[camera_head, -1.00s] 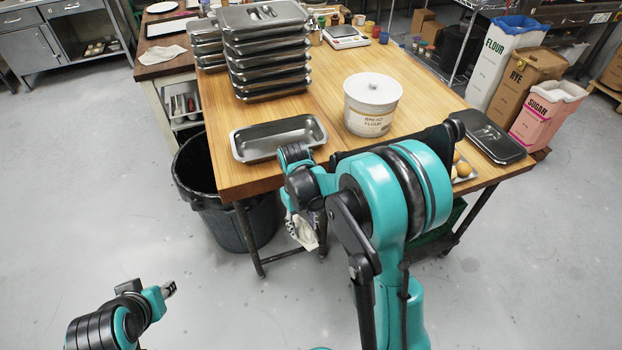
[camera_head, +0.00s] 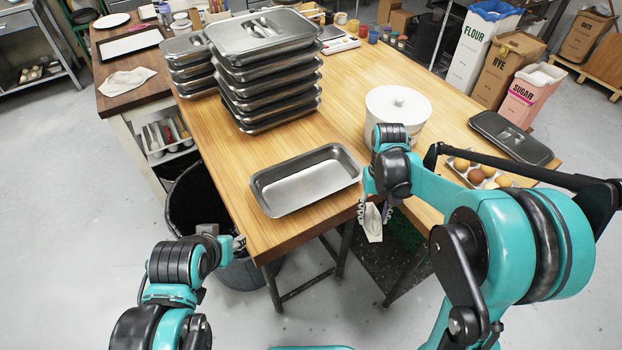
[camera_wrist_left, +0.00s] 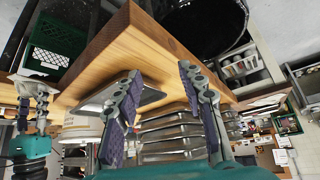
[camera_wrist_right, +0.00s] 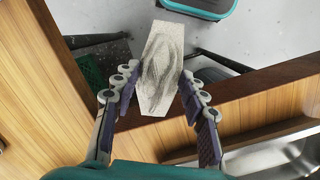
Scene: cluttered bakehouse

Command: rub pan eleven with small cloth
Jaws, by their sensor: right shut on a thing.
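A shallow open metal pan (camera_head: 266,191) lies near the front edge of the wooden table; no number on it is readable. Part of it shows at lower right in the right wrist view (camera_wrist_right: 290,158). My right gripper (camera_head: 375,208) is shut on a small pale cloth (camera_head: 374,228), which hangs from the fingers off the table's front edge, right of the pan. The cloth fills the space between the fingers in the right wrist view (camera_wrist_right: 160,50). My left gripper (camera_head: 238,243) is by the table's front left corner; its fingers stand apart and empty in the left wrist view (camera_wrist_left: 160,75).
A stack of lidded pans (camera_head: 266,80) stands behind the open pan. A white flour tub (camera_head: 397,110) stands right of it, with a tray of eggs (camera_head: 478,173) and a dark lid (camera_head: 510,138) farther right. Another cloth (camera_head: 127,82) lies on the side table. A black bin (camera_head: 190,208) stands below.

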